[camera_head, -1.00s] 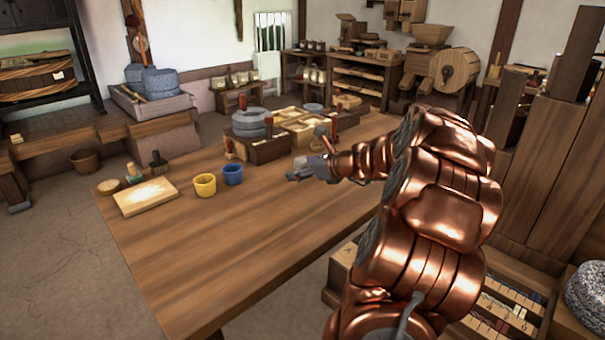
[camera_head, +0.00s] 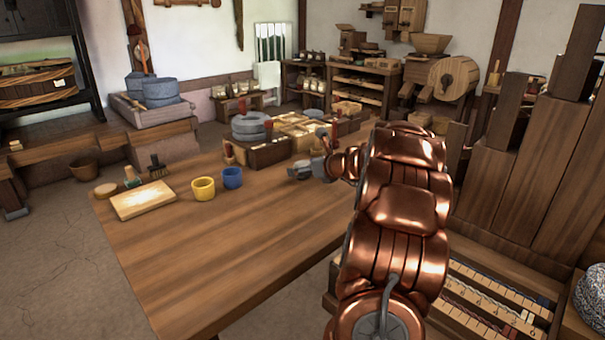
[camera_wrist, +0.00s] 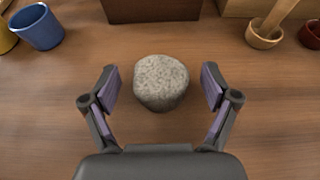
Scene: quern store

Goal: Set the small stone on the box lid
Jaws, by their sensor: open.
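The small stone (camera_wrist: 161,82) is grey, speckled and rounded. In the wrist view it rests on the wooden table, between the spread fingers of my gripper (camera_wrist: 160,76), with a visible gap on each side. My gripper is open and empty. In the head view my gripper (camera_head: 300,171) is low over the table, right of the blue cup; I cannot make out the stone there. A dark wooden box (camera_wrist: 152,9) stands just beyond the stone in the wrist view. I cannot tell which surface is the box lid.
A blue cup (camera_head: 232,178) and a yellow cup (camera_head: 203,189) stand left of my gripper. A pale board (camera_head: 143,200) lies near the table's left edge. A grey quern (camera_head: 249,127) and several trays stand behind. The front of the table (camera_head: 215,260) is clear.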

